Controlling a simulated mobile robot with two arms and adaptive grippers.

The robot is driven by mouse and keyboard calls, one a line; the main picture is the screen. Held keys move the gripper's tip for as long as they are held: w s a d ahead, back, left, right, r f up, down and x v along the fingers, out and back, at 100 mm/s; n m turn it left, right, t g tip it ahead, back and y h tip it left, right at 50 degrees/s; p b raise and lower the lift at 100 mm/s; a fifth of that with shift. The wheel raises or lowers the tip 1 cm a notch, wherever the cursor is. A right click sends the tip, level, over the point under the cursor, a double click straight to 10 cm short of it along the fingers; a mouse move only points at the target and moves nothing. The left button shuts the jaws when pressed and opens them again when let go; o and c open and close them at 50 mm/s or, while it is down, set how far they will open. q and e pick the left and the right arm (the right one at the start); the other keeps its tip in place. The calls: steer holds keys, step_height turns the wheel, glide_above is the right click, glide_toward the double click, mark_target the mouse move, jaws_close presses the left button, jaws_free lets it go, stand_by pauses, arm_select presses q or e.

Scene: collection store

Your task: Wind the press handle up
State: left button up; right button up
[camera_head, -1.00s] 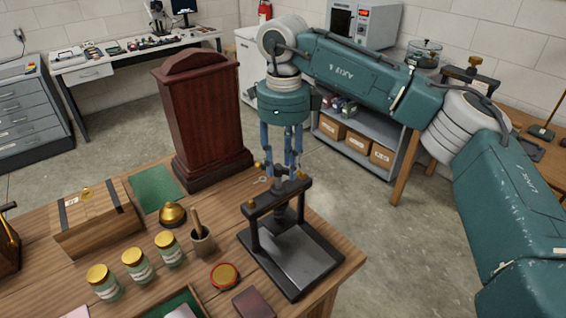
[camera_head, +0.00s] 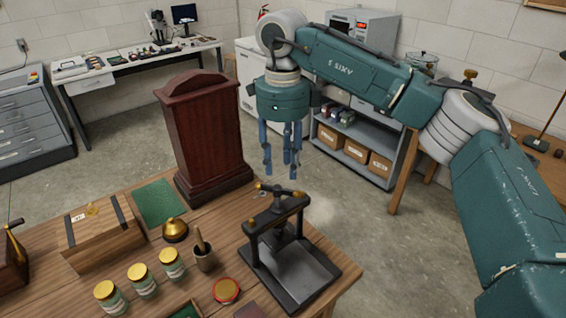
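The press (camera_head: 318,268) stands on the right end of the wooden table. It has a black frame, a grey bed and brass knobs. Its handle (camera_head: 276,190) is a dark bar across the top of the screw. My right gripper (camera_head: 280,172) points down from the teal arm, just above and behind the handle in the picture. Its blue fingers are spread apart with nothing seen between them. The fingertips look clear of the handle, though the exact depth is hard to judge. My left gripper is out of view.
A tall dark-red wooden case (camera_head: 205,135) stands left of my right gripper. A mortar with pestle (camera_head: 204,256), a brass bell (camera_head: 175,230), several jars (camera_head: 142,280) and a wooden box (camera_head: 100,235) are left of the press. A grey shelf cart (camera_head: 352,145) stands behind.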

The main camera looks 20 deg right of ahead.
steer(key=shift+r+p, duration=1.9)
steer(key=shift+r, duration=0.95)
step_height(320, 180, up, 12)
steer(key=shift+a+f, duration=0.1)
